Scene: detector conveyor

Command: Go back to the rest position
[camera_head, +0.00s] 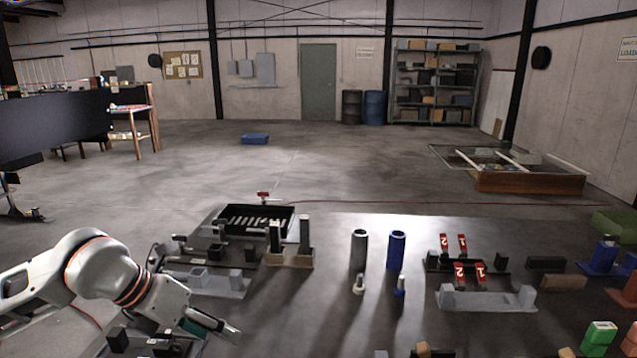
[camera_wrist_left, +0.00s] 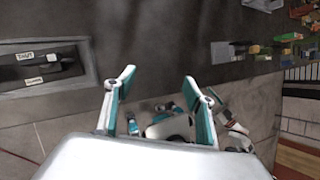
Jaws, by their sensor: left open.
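My left gripper (camera_head: 212,326) is low at the left in the head view, over the near left part of the table. In the left wrist view its two teal-lined fingers (camera_wrist_left: 161,88) stand well apart with nothing between them. The gripper is open and empty. My right gripper does not show in the head view. White and teal parts lie beyond the fingers in the left wrist view; I cannot tell which they are.
The dark table (camera_head: 325,325) holds a black tray (camera_head: 282,219), a grey cylinder (camera_head: 359,250), a blue cylinder (camera_head: 397,250) and red numbered tags (camera_head: 462,245). Dark fixtures stand close around my left gripper. The table's middle front is largely clear. A blue box (camera_head: 255,138) lies on the floor.

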